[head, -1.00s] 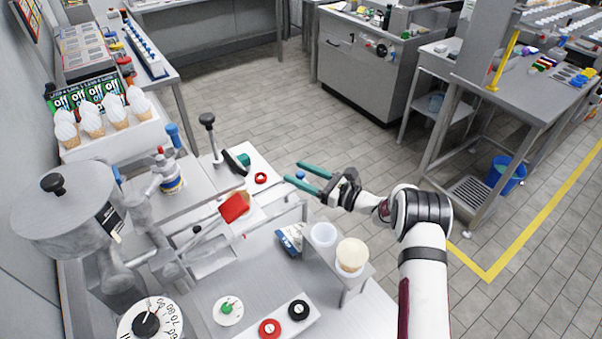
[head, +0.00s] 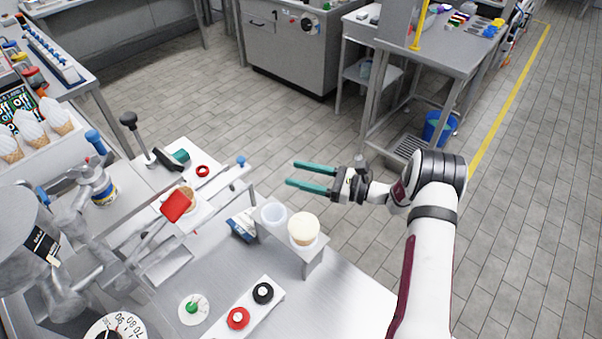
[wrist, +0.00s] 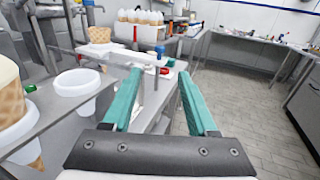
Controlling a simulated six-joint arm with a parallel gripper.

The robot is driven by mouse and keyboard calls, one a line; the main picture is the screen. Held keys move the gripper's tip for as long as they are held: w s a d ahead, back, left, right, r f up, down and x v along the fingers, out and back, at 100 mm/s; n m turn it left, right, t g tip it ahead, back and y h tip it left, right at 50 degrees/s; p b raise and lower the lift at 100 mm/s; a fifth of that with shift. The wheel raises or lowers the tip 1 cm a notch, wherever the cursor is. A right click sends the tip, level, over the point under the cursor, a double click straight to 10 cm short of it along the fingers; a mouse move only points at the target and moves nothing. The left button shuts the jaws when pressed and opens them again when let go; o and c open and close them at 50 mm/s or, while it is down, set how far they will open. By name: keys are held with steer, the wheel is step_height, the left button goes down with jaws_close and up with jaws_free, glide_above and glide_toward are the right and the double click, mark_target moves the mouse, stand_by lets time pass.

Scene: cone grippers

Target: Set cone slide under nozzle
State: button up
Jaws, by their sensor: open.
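The cone slide looks like the pale carriage (head: 200,212) on metal rails, with a tan cone (head: 183,190) and a red paddle (head: 176,206) beside it. A blue knob (head: 241,160) tops a post at the rails' right end; it also shows in the wrist view (wrist: 160,49). The grey dispensing machine (head: 18,248) is at the left; I cannot make out its nozzle clearly. My gripper (head: 290,174) is open and empty, its teal fingers pointing left, to the right of the blue knob and apart from it. In the wrist view the knob appears beyond the fingertips (wrist: 160,72).
A small stand (head: 314,262) holds a white cup (head: 273,216) and a filled cone (head: 304,228) below my gripper. Open floor (head: 300,125) lies beyond.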

mark_target(241, 158)
steer(key=x, duration=1.6)
steer(key=shift+r, duration=0.1)
jaws_close()
steer(key=shift+s+d, duration=0.1)
stand_by(0.7)
